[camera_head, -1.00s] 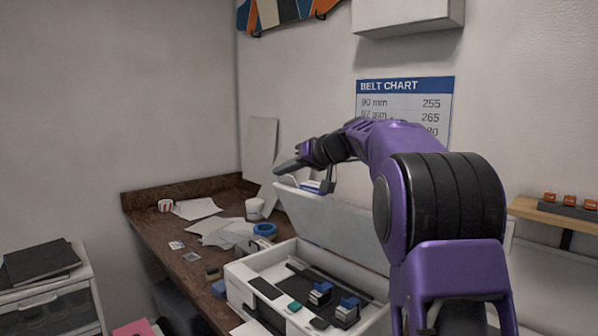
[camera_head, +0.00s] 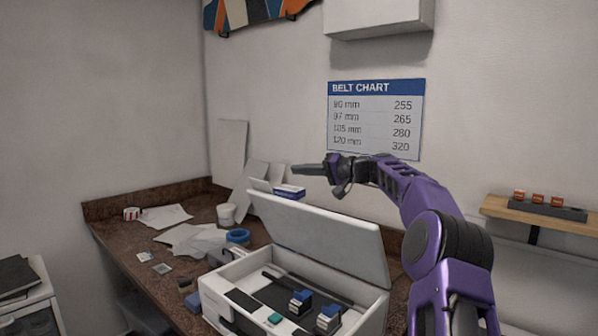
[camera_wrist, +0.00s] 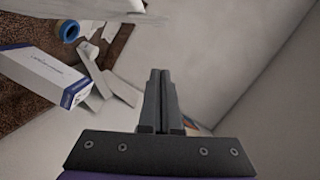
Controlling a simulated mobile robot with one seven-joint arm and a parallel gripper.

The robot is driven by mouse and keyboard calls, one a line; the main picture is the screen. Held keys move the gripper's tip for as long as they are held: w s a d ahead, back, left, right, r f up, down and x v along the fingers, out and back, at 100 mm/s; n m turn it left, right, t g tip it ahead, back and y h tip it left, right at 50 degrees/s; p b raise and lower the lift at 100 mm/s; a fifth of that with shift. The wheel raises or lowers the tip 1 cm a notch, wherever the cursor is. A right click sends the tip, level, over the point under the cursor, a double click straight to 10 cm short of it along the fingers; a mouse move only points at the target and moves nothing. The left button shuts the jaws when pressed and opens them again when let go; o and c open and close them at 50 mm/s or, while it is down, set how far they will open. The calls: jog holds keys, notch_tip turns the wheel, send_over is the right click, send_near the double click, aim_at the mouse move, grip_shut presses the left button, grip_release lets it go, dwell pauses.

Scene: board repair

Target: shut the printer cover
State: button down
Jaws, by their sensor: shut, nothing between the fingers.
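The white printer (camera_head: 222,287) stands on the brown worktop with its inside showing. Its cover (camera_head: 320,238) is raised and tilted back towards the wall. Blue-and-black cartridges (camera_head: 301,301) sit inside the printer. My gripper (camera_head: 295,170) is above and behind the raised cover's top left part, pointing left, apart from the cover. In the wrist view my gripper (camera_wrist: 160,72) has its two fingers together with nothing between them. A pale edge at the top of the wrist view may be the cover; I cannot tell.
A white and blue box (camera_head: 289,191) stands behind the cover, below my gripper; it also shows in the wrist view (camera_wrist: 42,76). A blue tape roll (camera_head: 238,236), a white cup (camera_head: 226,214) and papers (camera_head: 190,240) lie left of the printer. A shelf (camera_head: 540,213) is on the right wall.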

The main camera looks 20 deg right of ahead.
aim_at(271, 193)
jog(key=shift+w+a+f, duration=0.45)
jog(key=shift+w+a, duration=0.05)
jog(key=shift+a, duration=0.8)
jog(key=shift+w+a+f, duration=0.4)
jog(key=shift+w+a, duration=0.05)
jog(key=shift+a, duration=0.9)
jog(key=shift+w+a+f, duration=0.45)
jog(key=shift+w+a, duration=0.05)
jog(key=shift+a, duration=0.8)
jog(key=shift+a+f, duration=0.1)
jog(key=shift+f, duration=0.05)
